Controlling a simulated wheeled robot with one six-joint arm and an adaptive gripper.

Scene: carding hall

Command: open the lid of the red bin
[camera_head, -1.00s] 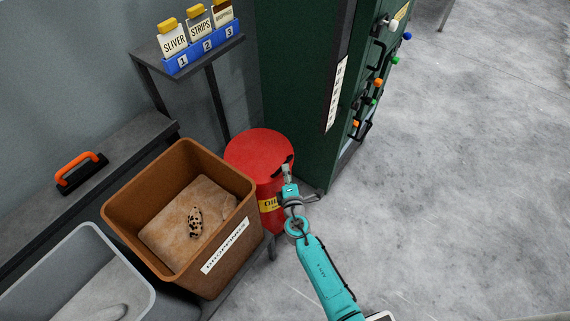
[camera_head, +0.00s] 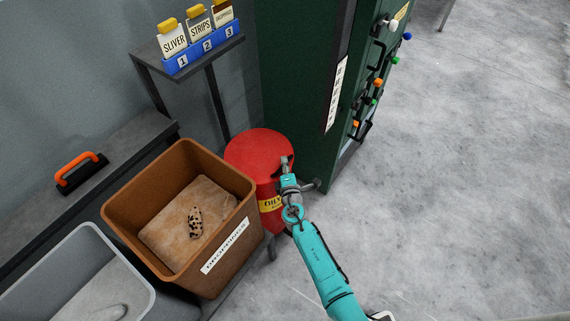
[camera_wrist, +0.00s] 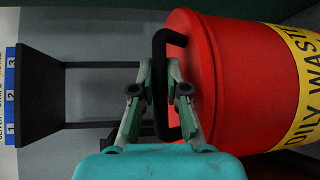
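The red bin (camera_head: 257,150) stands beside the green machine, with its round red lid down. Its yellow band reads "OILY WASTE" in the wrist view (camera_wrist: 303,75). A black loop handle (camera_wrist: 172,37) sticks out from the lid's edge. My gripper (camera_wrist: 160,68) has its two fingers on either side of the handle's bar, close against it, and looks shut on it. In the head view my gripper (camera_head: 285,160) is at the lid's right front edge and hides part of the handle.
A brown "DROPPINGS" box (camera_head: 228,244) stands close in front of the bin, left of my arm. The green machine (camera_head: 300,90) with knobs rises behind right. A small shelf (camera_head: 150,50) holds labelled cards. Open floor (camera_head: 460,200) lies right.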

